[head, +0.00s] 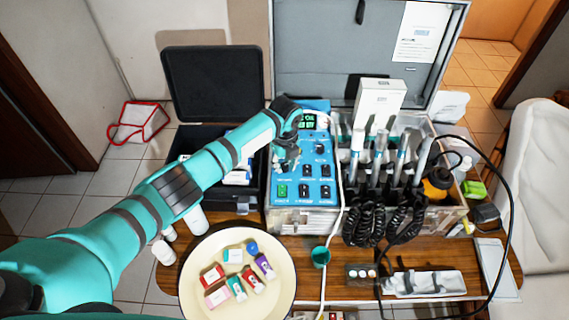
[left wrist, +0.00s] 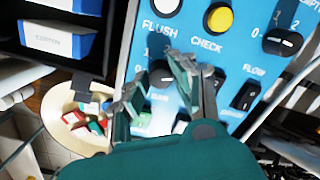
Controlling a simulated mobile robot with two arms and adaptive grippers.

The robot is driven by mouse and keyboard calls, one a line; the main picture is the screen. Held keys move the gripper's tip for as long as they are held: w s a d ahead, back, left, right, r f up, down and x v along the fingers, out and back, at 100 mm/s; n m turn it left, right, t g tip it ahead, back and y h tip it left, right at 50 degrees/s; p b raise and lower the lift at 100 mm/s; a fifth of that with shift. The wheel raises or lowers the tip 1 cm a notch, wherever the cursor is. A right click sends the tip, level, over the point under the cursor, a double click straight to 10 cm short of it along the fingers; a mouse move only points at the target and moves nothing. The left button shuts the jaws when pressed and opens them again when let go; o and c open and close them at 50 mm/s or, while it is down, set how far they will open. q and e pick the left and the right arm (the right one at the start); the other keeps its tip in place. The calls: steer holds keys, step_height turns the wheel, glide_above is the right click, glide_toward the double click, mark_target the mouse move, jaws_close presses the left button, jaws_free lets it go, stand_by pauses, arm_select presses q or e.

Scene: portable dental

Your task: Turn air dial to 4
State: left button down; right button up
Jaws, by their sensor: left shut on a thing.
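The blue control panel (head: 318,168) is in the open case, with a green-lit display at its top and several black switches and knobs. My left gripper (head: 287,158) is over the panel's left side. In the left wrist view its fingers (left wrist: 163,88) are on either side of a dark dial (left wrist: 160,73) and are shut on it. Scale numbers show beside the dial, but its label is partly covered and its pointer setting cannot be read. In the head view the gripper hides this dial. My right gripper is in neither view.
Dental handpieces (head: 378,150) with coiled black cords stand right of the panel. A white cable hangs down beside the panel. A round cream tray (head: 205,250) with small coloured boxes is in front. A black open case (head: 212,85) stands at the left.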

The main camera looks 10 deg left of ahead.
arm_select(q)
steer(key=m, duration=0.3)
steer(key=m+b, duration=0.1)
steer(key=m, duration=0.2)
steer(key=shift+w+r, duration=0.15)
stand_by(0.4)
steer(key=c, duration=1.1)
jaws_free()
steer(key=r, duration=0.4)
steer(key=s+r, duration=0.1)
steer(key=r, duration=0.7)
steer(key=shift+s, duration=0.2)
steer(key=shift+f, duration=0.2)
